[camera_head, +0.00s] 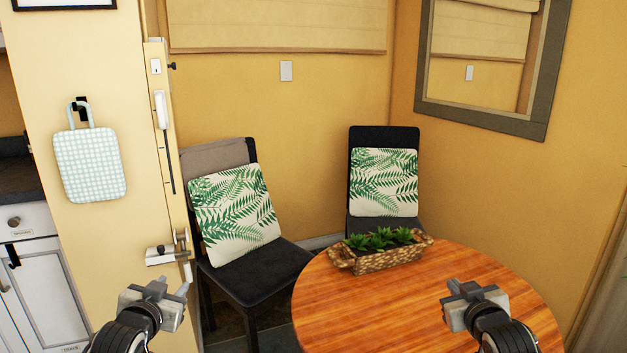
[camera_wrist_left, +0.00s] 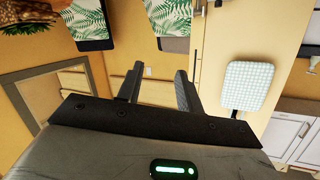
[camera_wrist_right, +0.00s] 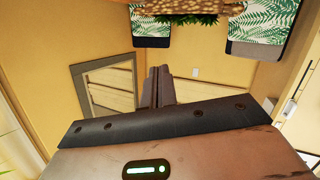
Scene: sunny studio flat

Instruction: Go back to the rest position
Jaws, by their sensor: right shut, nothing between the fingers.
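My left gripper (camera_head: 160,287) is raised at the lower left of the head view, in front of the wall end and left of the round table. In the left wrist view its two fingers (camera_wrist_left: 156,78) stand apart with nothing between them. My right gripper (camera_head: 466,289) is at the lower right of the head view, in front of the round wooden table (camera_head: 345,310). In the right wrist view its fingers (camera_wrist_right: 158,72) are together and hold nothing. Both arms come in from the bottom edge at about the same height.
A woven planter (camera_head: 385,259) with green plants stands on the table's far side. Two dark chairs with leaf-print cushions, one left (camera_head: 236,215) and one behind (camera_head: 384,182), stand by the wall. A checked pot holder (camera_head: 90,165) hangs at left. A framed mirror (camera_head: 485,60) hangs at right.

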